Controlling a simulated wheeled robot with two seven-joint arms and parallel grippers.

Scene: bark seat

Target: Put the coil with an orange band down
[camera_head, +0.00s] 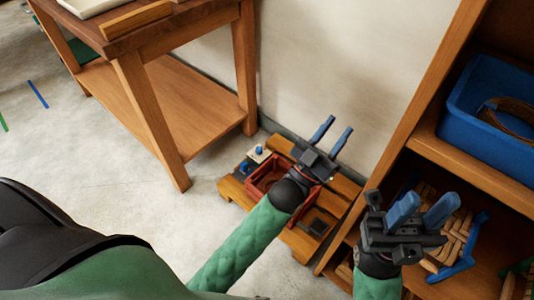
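A brown coil (512,112) lies in a blue crate (459,110) on the upper shelf at the right edge; I cannot make out an orange band on it. No other coil is clearly visible. My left gripper (338,124) is open, with nothing between its blue fingers, above the low wooden stand by the wall. My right gripper (432,199) is open and appears empty, in front of the lower part of the shelf unit, below and to the left of the crate. It hides part of the things behind it.
The low wooden stand (231,190) carries a red tray (257,191) and small items. A woven piece (462,232) with blue edging sits on the lower shelf. A wooden table (150,80) stands at upper left. Grey floor (90,150) is open at left.

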